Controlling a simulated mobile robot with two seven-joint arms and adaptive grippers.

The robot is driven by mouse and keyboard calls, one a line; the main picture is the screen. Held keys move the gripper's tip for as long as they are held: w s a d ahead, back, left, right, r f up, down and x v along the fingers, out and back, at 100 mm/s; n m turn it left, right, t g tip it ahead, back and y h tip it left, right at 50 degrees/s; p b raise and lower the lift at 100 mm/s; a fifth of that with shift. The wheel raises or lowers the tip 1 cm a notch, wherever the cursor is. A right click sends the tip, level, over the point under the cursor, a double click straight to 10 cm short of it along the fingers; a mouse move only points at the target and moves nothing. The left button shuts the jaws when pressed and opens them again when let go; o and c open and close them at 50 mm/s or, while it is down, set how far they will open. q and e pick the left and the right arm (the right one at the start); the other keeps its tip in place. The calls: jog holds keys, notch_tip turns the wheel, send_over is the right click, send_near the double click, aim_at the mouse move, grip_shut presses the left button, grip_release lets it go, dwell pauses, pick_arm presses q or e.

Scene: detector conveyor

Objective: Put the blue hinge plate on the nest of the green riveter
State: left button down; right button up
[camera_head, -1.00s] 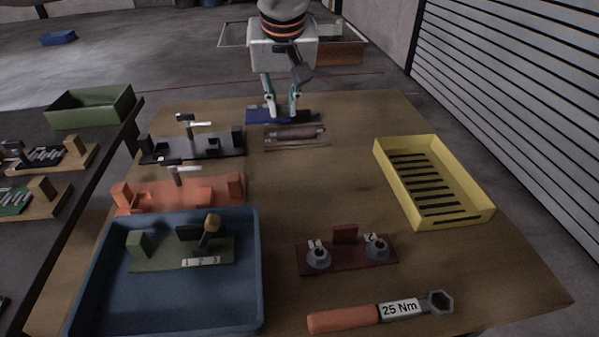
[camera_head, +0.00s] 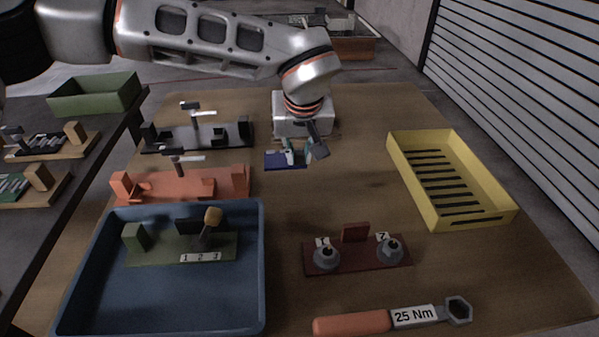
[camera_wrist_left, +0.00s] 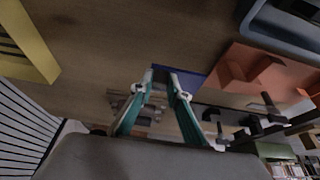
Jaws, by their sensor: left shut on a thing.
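The blue hinge plate (camera_head: 283,161) is held by my left gripper (camera_head: 300,153) over the middle of the table. It also shows in the left wrist view (camera_wrist_left: 190,78), at the tips of the shut fingers (camera_wrist_left: 161,80). The wrist partly covers the plate in the head view. The green riveter (camera_head: 160,252), with a block, a tan-knobbed lever and a 1 2 3 label, sits inside the blue tray (camera_head: 263,270) at the front left. My gripper is behind and to the right of it. My right gripper is not in view.
An orange fixture (camera_head: 150,188) and a black fixture (camera_head: 170,140) with upright handles stand behind the tray. A dark red base with two nuts (camera_head: 355,262), a torque wrench (camera_head: 350,323) and a yellow crate (camera_head: 508,218) are to the right. The table's centre is mostly clear.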

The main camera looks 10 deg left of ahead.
pick_arm(q)
notch_tip(320, 180, down, 6)
jog(key=shift+r+b, duration=0.15)
jog(key=shift+b, duration=0.4)
jog(key=shift+r, duration=0.2)
jog(key=shift+f, duration=0.15)
jog(key=c, duration=1.9)
grip_release()
